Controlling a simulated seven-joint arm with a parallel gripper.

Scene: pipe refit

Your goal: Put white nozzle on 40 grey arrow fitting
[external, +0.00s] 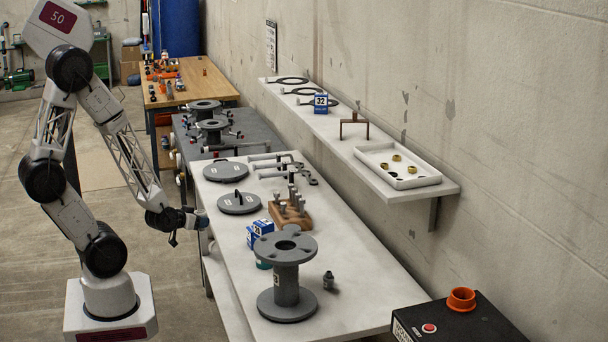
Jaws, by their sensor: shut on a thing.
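Two grey flanged fittings (213,127) and (204,105) with red, blue and white ends stand on the dark grey bench, beyond my gripper. I cannot read a 40 or see an arrow on either. A larger grey flanged spool (286,277) stands upright on the pale table, to the right of my gripper, with a small unreadable label.
The pale table (350,308) holds grey discs (239,202), a wooden block with bolts (290,214), blue-white boxes (257,232) and a small dark fitting (328,280). A wall shelf (345,150) carries rings and a white tray (398,182). A black box (455,322) stands front right.

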